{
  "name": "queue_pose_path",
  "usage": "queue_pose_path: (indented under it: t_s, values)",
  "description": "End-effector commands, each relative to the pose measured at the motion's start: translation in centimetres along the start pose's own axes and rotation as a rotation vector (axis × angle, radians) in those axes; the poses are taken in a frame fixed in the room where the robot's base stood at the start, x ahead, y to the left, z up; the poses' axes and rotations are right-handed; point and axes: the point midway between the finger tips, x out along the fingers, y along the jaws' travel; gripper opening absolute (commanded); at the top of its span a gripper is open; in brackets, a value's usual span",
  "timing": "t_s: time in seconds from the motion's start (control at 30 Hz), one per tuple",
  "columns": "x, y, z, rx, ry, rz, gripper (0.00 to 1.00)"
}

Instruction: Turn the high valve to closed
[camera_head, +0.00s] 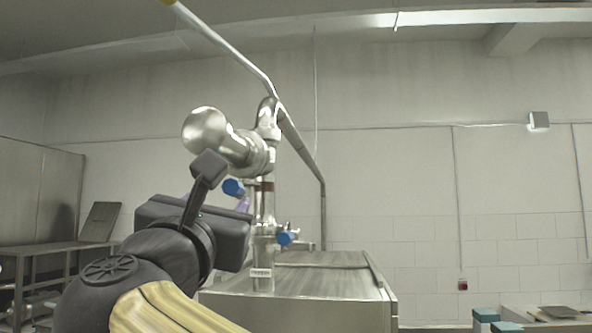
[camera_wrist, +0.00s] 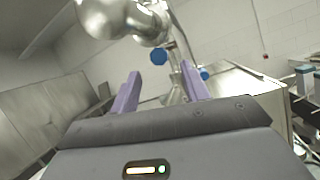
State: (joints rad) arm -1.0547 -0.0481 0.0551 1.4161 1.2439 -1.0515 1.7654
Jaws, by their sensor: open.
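The high valve has a blue round handle (camera_head: 233,187) on a vertical steel pipe, just under a shiny horizontal cylinder. In the wrist view this blue handle (camera_wrist: 159,56) is ahead of my fingers, slightly above the gap between them. My gripper (camera_wrist: 161,86) is open and empty, its two purple fingers apart. In the head view my gripper (camera_head: 243,203) is largely hidden behind its dark body, with one purple fingertip just below and right of the handle. A lower valve with a blue handle (camera_head: 284,238) sits further down; it also shows in the wrist view (camera_wrist: 204,74).
A metal table (camera_head: 50,248) is at the left, and teal-topped boxes (camera_head: 486,314) are at the lower right.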

Motion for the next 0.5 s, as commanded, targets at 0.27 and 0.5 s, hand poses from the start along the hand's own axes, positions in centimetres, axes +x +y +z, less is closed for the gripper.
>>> queue_pose_path:
  t_s: [0.27, 0.5]
  values:
    - [5.1, 0.1, 0.4, -0.004, 0.0, -0.002, 0.46]
    - [8.6, 0.1, 0.3, -0.002, 0.0, -0.001, 0.46]
